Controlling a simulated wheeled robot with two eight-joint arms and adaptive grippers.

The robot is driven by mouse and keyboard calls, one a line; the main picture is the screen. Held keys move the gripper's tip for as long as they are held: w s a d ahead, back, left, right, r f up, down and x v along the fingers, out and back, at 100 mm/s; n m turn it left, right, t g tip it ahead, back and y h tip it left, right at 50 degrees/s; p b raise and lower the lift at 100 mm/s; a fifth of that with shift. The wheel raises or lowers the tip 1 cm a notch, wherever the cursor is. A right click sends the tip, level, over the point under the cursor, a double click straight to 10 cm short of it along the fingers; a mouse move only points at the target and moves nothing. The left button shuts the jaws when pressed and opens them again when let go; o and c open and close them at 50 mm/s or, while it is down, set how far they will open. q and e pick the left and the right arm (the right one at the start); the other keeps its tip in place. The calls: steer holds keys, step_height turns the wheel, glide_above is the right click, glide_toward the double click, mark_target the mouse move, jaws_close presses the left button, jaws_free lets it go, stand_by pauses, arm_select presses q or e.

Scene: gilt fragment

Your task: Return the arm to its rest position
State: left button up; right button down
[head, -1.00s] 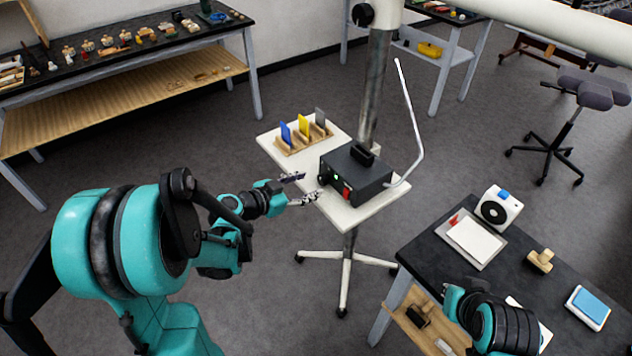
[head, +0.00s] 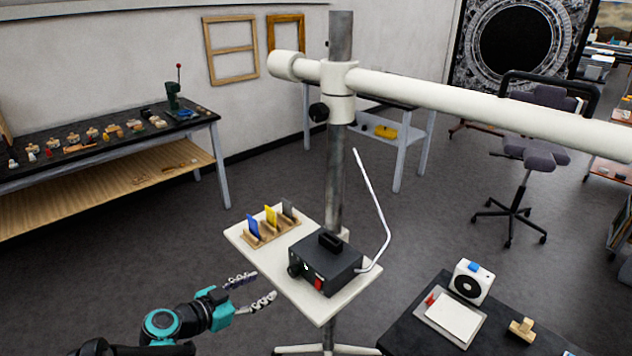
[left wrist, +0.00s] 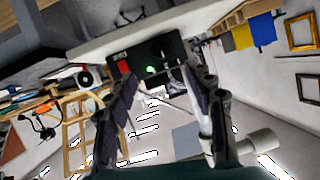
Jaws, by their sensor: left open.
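My left arm comes in at the lower left of the head view. Its gripper (head: 256,292) is open and empty, to the left of the small white stand table (head: 318,312) and apart from the black box (head: 326,264) on it. In the left wrist view the open fingers (left wrist: 163,95) frame free space, with the black box (left wrist: 150,62) and its green light beyond them. My right arm and gripper are not in the head view.
A wooden rack (head: 272,231) with blue, yellow and grey cards stands behind the box. A metal post (head: 337,170) carries a white boom (head: 480,100) overhead. A dark desk (head: 405,335) with a white device (head: 471,281) is at lower right. Open floor lies left of the stand table.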

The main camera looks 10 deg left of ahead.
arm_select(q)
steer(key=s+d+f+n+g+y, duration=0.1)
steer(key=s+d+n+g+y, duration=0.1)
steer(key=s+d+n+g, duration=0.3)
steer(key=s+n+y, duration=0.3)
steer(key=s+y, duration=0.1)
steer(key=s, duration=0.6)
steer(key=shift+s+d+r+y, duration=0.15)
steer(key=shift+s+r+y, duration=0.05)
steer(key=shift+s+y, duration=0.2)
